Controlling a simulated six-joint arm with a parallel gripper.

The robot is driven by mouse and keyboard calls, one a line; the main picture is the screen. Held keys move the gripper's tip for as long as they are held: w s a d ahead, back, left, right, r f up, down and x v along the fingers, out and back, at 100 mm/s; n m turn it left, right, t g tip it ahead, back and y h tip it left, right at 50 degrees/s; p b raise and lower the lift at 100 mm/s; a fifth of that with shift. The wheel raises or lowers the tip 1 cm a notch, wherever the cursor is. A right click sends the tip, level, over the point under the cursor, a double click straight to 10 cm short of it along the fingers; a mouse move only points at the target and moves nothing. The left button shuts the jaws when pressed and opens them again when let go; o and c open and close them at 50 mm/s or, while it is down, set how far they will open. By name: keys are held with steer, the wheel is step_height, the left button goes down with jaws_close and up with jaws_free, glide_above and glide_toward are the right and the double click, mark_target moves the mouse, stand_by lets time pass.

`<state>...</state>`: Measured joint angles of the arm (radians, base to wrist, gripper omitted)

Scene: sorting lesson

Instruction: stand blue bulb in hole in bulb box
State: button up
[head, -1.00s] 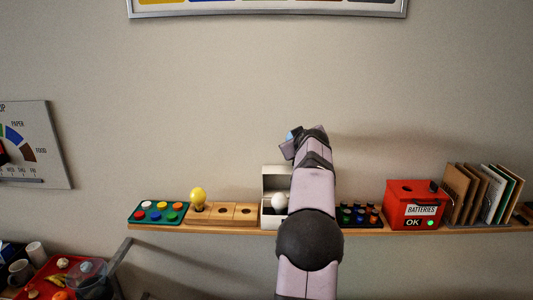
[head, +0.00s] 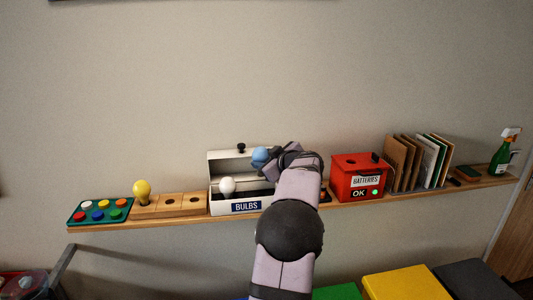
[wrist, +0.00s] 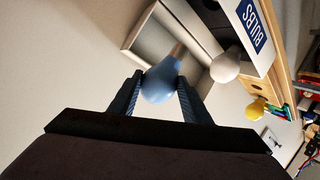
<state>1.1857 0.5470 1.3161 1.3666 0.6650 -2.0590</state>
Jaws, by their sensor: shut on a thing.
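My gripper (wrist: 160,92) is shut on the blue bulb (wrist: 160,80), with a finger on each side of its round glass. In the head view the blue bulb (head: 260,155) is above the right part of the bulb box. The white bulb box (head: 222,208), labelled BULBS, has its lid raised at the back. A white bulb (head: 227,186) stands in its left part; it also shows in the wrist view (wrist: 226,66). My arm covers the box's right end, and I cannot see the hole under the blue bulb.
Left of the box are a wooden block (head: 182,205) holding a yellow bulb (head: 142,189) and a green tray (head: 76,219) of coloured pieces. Right of it stand a red battery box (head: 346,182), upright boards (head: 428,165) and a spray bottle (head: 502,155). The wall behind is bare.

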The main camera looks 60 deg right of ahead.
steer(key=shift+f, duration=0.2)
step_height(320, 180, down, 7)
steer(key=b, duration=0.6)
steer(key=shift+r, duration=0.15)
stand_by(0.5)
steer(key=shift+b, duration=0.3)
steer(key=shift+f+b, duration=1.55)
steer(key=shift+b, duration=0.6)
stand_by(3.8)
